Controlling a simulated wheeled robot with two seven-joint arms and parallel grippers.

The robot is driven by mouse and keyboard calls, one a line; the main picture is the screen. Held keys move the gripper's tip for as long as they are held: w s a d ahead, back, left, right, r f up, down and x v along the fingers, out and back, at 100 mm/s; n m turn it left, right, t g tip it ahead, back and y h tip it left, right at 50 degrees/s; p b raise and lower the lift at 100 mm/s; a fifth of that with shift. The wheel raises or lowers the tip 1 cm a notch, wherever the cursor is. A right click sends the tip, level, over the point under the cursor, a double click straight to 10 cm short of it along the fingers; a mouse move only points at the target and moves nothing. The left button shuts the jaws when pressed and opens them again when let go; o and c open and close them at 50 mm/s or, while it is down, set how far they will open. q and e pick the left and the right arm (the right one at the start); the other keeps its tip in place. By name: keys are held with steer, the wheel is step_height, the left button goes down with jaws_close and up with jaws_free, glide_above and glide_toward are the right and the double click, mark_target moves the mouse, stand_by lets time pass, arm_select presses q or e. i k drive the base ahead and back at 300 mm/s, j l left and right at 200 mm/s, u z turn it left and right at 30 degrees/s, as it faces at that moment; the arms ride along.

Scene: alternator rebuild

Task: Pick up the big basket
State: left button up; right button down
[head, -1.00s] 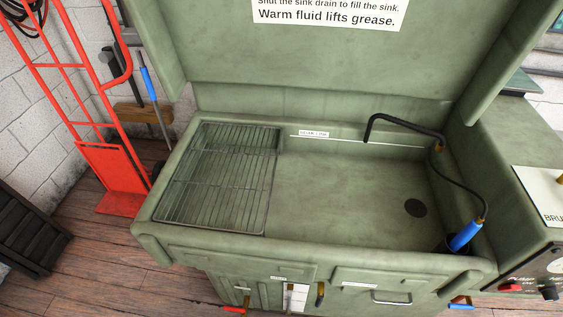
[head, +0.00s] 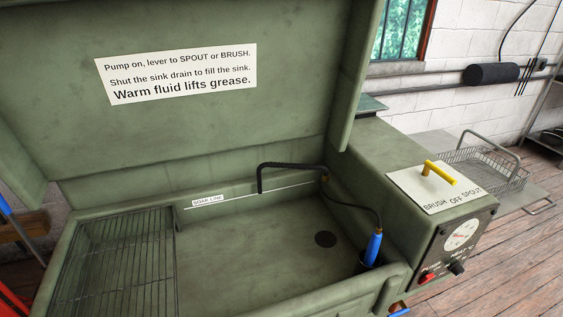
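A wire basket (head: 484,165) with a raised loop handle (head: 491,139) stands on a grey shelf (head: 543,194) at the right, beyond the green parts washer. Its near left part is partly hidden by the washer's control housing. Only this one basket is in view, so I cannot compare its size with others. Neither of my grippers is in the head view.
The green washer sink (head: 268,252) fills the front, with a wire rack (head: 112,262) at its left, a black spout (head: 290,166) and a blue-handled brush (head: 373,247). A yellow lever (head: 440,173) stands on the control housing. Wooden floor (head: 510,265) is clear at the lower right.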

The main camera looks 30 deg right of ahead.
mark_target(509, 179)
steer(key=z, duration=2.4)
steer(key=i+l+u, duration=1.05)
steer(key=l+u, duration=0.3)
